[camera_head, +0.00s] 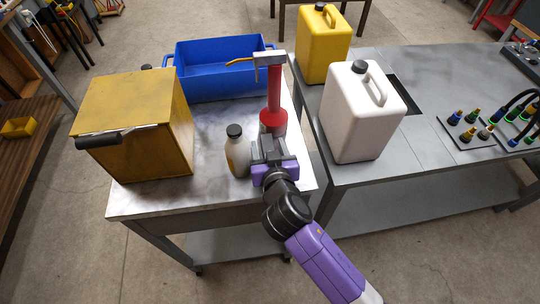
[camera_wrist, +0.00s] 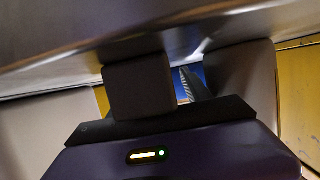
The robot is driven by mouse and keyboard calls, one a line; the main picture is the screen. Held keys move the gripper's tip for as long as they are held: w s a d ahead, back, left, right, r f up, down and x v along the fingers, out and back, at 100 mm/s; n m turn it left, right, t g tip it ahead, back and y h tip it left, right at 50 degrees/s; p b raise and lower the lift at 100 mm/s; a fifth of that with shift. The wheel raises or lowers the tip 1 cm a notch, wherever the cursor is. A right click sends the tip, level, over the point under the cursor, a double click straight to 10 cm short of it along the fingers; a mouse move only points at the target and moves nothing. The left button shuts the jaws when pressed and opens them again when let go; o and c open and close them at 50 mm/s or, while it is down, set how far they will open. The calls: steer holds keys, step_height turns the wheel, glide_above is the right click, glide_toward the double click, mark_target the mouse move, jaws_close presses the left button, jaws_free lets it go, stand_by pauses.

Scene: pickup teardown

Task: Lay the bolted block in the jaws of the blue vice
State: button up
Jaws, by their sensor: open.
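My gripper (camera_head: 268,150) is over the front right of the marble-topped table, between a small bottle and a red stand-like tool. In the wrist view my gripper (camera_wrist: 190,85) shows two grey fingers standing apart. A dark ridged strip (camera_wrist: 189,84) and a small patch of blue show beyond the gap; I cannot tell what they belong to. I cannot make out the bolted block or the blue vice in either view. My gripper and wrist hide part of the tabletop.
The small bottle (camera_head: 238,155) stands close left of my gripper, the red tool (camera_head: 273,95) just behind. A yellow box (camera_head: 135,125) and a blue bin (camera_head: 215,80) share the table (camera_head: 150,200). White (camera_head: 357,115) and yellow (camera_head: 322,45) canisters stand on the grey bench (camera_head: 420,140).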

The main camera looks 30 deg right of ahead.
steer(key=shift+c, duration=0.5)
jaws_close()
stand_by(0.8)
steer(key=shift+r, duration=0.15)
